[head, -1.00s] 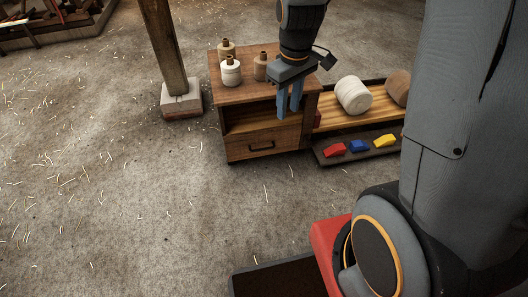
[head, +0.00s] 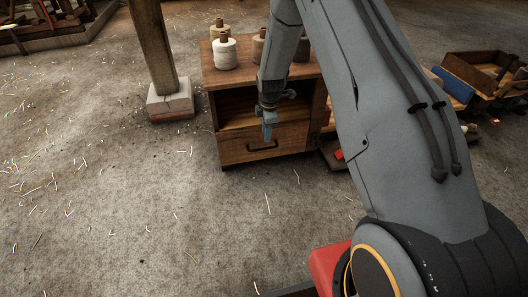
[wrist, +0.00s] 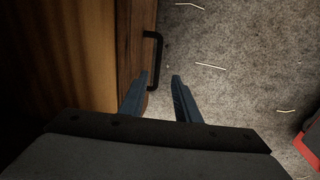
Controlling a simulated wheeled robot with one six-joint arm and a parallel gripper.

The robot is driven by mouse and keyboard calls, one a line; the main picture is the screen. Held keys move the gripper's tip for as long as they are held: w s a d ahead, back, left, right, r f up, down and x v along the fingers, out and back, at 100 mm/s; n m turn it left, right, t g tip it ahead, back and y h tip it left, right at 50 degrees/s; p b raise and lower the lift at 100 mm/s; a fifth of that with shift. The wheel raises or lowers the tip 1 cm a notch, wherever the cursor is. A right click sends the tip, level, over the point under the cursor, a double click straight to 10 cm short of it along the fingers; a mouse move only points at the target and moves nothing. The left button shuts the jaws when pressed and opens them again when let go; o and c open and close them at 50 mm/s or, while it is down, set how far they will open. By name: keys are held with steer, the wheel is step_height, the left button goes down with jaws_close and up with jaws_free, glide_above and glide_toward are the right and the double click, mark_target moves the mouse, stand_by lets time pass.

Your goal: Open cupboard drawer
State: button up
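The wooden cupboard (head: 215,80) stands on the floor with an open shelf above a drawer (head: 237,151). The drawer looks shut, its front flush with the cupboard. A dark bar handle (head: 262,148) is on the drawer front; it also shows in the wrist view (wrist: 159,60). My gripper (head: 268,133) is in front of the cupboard, just above the handle in the head view. In the wrist view its two blue-grey fingers (wrist: 160,79) are apart with nothing between them. The handle lies just beyond the left fingertip, and I cannot tell whether they touch.
A wooden post on a pale block (head: 170,101) stands to the left. My arm hides much of the low shelf at the right. The floor (head: 130,210) in front of the drawer is clear apart from straw bits.

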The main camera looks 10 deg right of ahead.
mark_target(265, 148)
steer(key=shift+n, duration=0.3)
steer(key=f+b, duration=0.1)
steer(key=f, duration=0.2)
steer(key=w+f+b, duration=0.1)
steer(key=f, duration=0.2)
steer(key=w+f+b, duration=0.1)
steer(key=f, duration=0.2)
steer(key=shift+w+f, duration=0.15)
steer(key=shift+f, duration=0.05)
steer(key=shift+c, duration=0.4)
jaws_close()
